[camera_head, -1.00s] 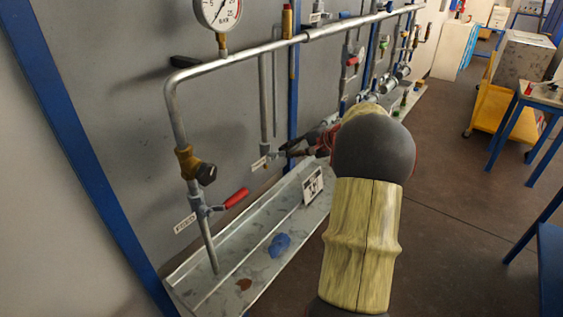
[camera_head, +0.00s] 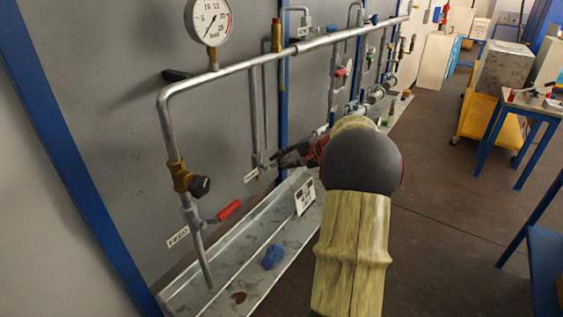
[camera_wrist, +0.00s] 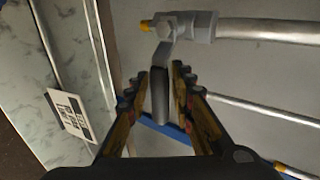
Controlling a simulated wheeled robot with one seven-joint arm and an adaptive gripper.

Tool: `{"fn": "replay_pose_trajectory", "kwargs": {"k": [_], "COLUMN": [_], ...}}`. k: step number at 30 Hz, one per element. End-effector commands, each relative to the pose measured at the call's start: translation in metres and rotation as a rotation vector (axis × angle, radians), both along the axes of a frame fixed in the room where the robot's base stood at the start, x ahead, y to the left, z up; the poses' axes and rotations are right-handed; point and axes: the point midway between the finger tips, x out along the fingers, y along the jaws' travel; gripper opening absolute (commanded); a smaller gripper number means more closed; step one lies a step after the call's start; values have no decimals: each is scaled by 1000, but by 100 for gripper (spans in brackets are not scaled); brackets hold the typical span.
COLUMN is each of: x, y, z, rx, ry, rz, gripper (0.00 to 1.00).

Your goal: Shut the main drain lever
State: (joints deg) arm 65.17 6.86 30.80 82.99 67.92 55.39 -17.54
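A lever valve (camera_wrist: 185,27) with a yellow nut sits at the top of the wrist view. Its lever (camera_wrist: 161,92) has a dark grip and points down the picture between my two fingers. My gripper (camera_wrist: 160,80) is open, with one finger on each side of the lever grip. Gaps show beside the grip, though contact at its lower end is hard to tell. In the head view my gripper (camera_head: 288,157) is at the low valve (camera_head: 261,160) on the second vertical pipe. The small label beside it is unreadable, and my arm hides part of this area.
A red-handled valve (camera_head: 226,211) and a brass valve (camera_head: 185,178) are on the nearer pipe. A metal tray (camera_head: 225,262) runs below, holding a blue item (camera_head: 272,257) and a sign card (camera_head: 304,196). A pressure gauge (camera_head: 210,20) stands above.

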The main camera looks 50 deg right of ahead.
Motion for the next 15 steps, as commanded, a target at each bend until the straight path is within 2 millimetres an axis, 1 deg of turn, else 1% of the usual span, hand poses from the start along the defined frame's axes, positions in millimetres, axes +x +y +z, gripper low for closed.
{"fn": "replay_pose_trajectory", "kwargs": {"k": [5,8,15], "x": [-9,-24,-65], "y": [-1,-2,-3], "z": [7,16,44], "rx": [-2,-2,-2], "ry": [-1,0,-1], "rz": [-1,-2,-3], "gripper": [24,24,24]}}
